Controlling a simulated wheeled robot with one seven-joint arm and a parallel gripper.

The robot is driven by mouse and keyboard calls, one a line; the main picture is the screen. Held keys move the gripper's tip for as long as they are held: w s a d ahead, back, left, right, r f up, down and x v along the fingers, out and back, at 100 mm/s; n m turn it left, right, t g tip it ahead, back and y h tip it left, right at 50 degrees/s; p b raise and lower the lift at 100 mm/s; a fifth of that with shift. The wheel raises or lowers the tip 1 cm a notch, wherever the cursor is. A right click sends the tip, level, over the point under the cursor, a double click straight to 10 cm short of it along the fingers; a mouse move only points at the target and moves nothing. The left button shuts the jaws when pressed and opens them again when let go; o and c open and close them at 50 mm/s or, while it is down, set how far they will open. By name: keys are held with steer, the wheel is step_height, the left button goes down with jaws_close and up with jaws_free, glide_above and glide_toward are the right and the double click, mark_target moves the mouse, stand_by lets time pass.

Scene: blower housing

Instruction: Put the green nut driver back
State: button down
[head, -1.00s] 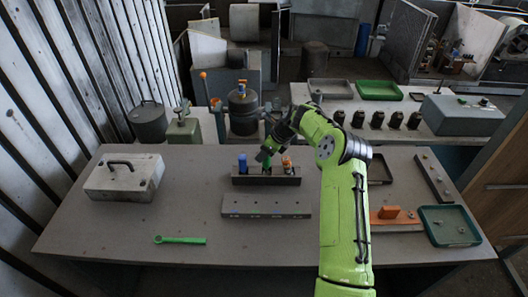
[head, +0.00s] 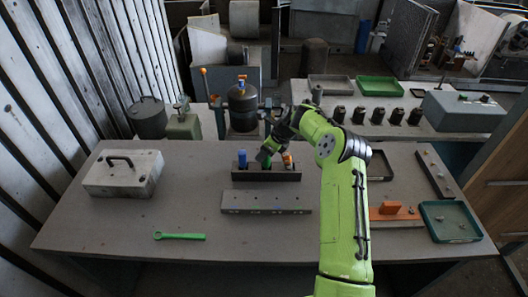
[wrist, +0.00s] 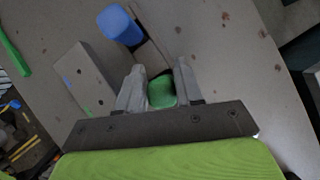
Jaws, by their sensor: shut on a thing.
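The green nut driver (wrist: 161,91) is between the two fingers of my gripper (wrist: 158,82) in the wrist view, and the gripper is shut on it. In the head view my gripper (head: 265,158) is at the dark holder (head: 256,176), over its middle, with the green driver (head: 266,163) showing just under the fingers. The driver's lower end is hidden by the holder's front, so I cannot tell how deep it sits. A blue driver (head: 242,160) stands upright in the holder to the left. An orange driver (head: 287,161) stands to the right.
A grey block with holes (head: 266,201) lies in front of the holder. A green wrench (head: 180,236) lies at front left, and a grey box with a handle (head: 123,174) at left. A green tray (head: 450,222) and an orange block (head: 391,208) are at right.

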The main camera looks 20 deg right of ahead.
stand_by(0.4)
steer(key=shift+c, duration=0.8)
jaws_free()
step_height(320, 180, up, 8)
steer(key=p, duration=0.6)
steer(key=shift+r, duration=0.2)
steer(key=shift+f, duration=0.1)
